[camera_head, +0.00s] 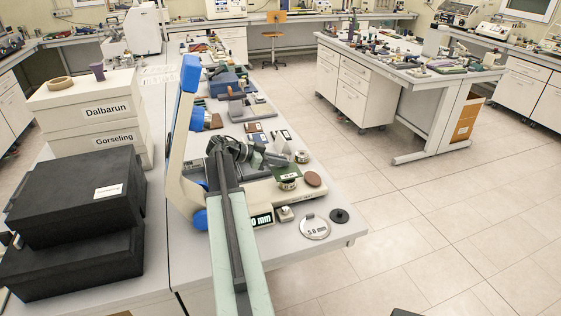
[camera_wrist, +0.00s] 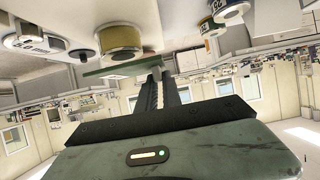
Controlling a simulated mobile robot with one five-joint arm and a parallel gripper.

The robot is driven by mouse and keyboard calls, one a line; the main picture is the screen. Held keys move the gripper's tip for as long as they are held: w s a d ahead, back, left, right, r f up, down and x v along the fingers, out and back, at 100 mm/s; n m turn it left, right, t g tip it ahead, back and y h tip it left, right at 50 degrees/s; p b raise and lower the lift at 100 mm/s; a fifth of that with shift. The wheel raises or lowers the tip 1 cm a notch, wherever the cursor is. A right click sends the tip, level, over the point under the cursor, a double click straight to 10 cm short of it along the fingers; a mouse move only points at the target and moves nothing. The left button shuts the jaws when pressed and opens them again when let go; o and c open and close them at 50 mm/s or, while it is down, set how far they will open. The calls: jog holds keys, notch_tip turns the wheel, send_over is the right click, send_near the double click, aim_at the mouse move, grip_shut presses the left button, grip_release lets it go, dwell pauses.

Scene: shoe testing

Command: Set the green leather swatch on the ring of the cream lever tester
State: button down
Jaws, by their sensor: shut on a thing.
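The green leather swatch (camera_head: 285,172) is a thin flat piece held out level at the tip of my gripper (camera_head: 272,160). In the wrist view, which looks upside down, the swatch (camera_wrist: 118,67) is pinched at one edge between the dark fingers (camera_wrist: 155,76). The cream lever tester (camera_head: 182,150) has blue grips and stands left of my arm. A round metal ring (camera_head: 288,184) shows just below the swatch, partly covered by it. A brass-coloured round part (camera_wrist: 120,42) lies close to the swatch in the wrist view. I cannot tell whether they touch.
A brown disc (camera_head: 313,179) and another metal cylinder (camera_head: 302,156) are close by. A disc marked 5.0 (camera_head: 315,228) and a black knob-like disc (camera_head: 339,215) lie near the bench's right edge. Black cases (camera_head: 75,200) stand at left. Floor at right is clear.

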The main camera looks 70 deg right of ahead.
jog(key=shift+f+b, duration=0.95)
jog(key=shift+f, duration=0.1)
jog(key=c, duration=1.4)
grip_release()
jog(key=shift+c, duration=0.2)
